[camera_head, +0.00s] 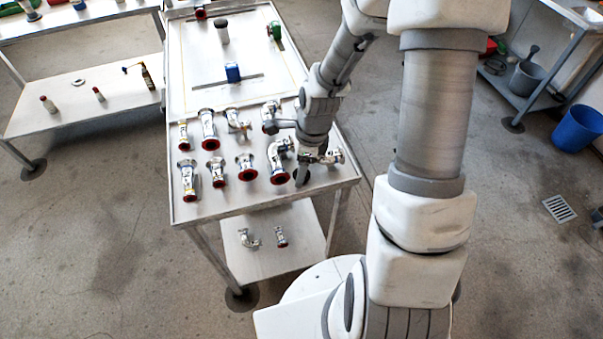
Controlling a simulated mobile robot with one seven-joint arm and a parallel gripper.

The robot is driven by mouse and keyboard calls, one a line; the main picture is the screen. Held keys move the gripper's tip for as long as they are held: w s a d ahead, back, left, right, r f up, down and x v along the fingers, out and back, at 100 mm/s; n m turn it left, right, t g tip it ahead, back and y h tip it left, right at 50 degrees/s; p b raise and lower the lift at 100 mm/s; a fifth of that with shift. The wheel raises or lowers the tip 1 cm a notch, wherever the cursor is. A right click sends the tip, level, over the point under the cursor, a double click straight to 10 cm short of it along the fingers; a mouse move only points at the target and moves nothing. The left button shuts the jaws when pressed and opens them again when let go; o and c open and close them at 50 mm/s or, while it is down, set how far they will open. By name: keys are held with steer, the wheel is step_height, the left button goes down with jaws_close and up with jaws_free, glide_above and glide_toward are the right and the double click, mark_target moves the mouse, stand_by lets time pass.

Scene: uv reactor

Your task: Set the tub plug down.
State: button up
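My gripper (301,172) points down low over the right front part of the steel table (205,212), among metal pipe fittings. Its dark fingertips are small, and I cannot tell whether they are open or shut. A metal fitting (328,157) shows right beside the fingers, and I cannot tell whether it is held or stands on the table. A curved fitting with a red end (279,160) is just left of the fingers. I cannot pick out a tub plug with certainty; it may be hidden by the gripper or too small.
Several red-ended pipe fittings (213,172) stand in rows left of my gripper. A blue piece (233,72), a dark-topped cylinder (221,31) and a green piece (274,31) are farther back. The table's middle is mostly bare. A lower shelf (262,262) holds two small fittings.

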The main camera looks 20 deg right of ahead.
jaws_close()
